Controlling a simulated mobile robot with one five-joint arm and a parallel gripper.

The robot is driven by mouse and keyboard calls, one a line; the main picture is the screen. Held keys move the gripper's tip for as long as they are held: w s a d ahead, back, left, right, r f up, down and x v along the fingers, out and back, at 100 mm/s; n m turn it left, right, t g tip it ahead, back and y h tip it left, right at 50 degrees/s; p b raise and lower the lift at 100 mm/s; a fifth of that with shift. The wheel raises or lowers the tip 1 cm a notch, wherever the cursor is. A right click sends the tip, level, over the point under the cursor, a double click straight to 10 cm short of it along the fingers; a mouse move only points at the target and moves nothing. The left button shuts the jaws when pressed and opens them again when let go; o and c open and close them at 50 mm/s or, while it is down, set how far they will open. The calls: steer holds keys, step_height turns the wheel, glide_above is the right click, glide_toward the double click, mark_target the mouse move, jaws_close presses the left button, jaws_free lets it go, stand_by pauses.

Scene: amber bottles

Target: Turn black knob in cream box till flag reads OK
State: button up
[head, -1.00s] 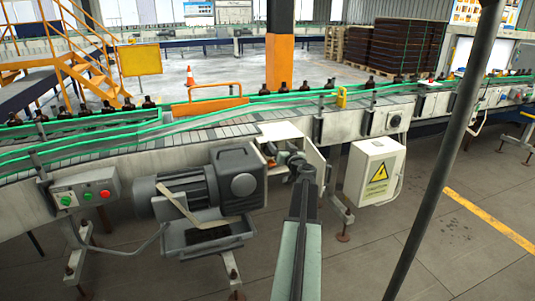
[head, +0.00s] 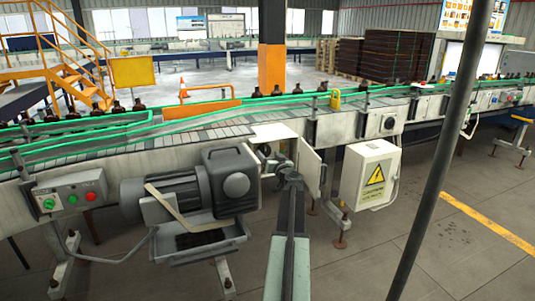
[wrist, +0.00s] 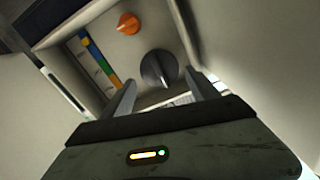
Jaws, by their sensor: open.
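The cream box (head: 275,131) is open at the conveyor's front, its door (head: 308,165) swung out to the right. In the wrist view, the black knob (wrist: 158,68) sits on the box's back panel, with a pale line across its face. My gripper (wrist: 161,80) is open, one finger on each side of the knob's lower part. I cannot tell whether the fingers touch it. In the head view, my gripper (head: 272,162) is at the box opening and hides much of the inside. No flag reading OK is legible. A pale patch below the knob is partly hidden.
An orange knob (wrist: 128,23) is above and left of the black one, beside a coloured strip (wrist: 95,60). A grey motor (head: 185,190) stands close left of the box. A cream cabinet with a warning sign (head: 368,174) hangs to the right. A dark pole (head: 440,150) crosses in front.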

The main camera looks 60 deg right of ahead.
mark_target(266, 152)
steer(key=x, duration=0.3)
steer(key=shift+w+d, duration=0.2)
steer(key=shift+w, duration=0.1)
steer(key=c, duration=1.1)
steer(key=m, duration=0.4)
steer(key=shift+s+m, duration=0.1)
steer(key=shift+m, duration=0.2)
steer(key=o, duration=1.1)
steer(key=shift+s, duration=0.1)
steer(key=v, duration=0.7)
steer(key=shift+s+a, duration=0.25)
steer(key=shift+s, duration=0.05)
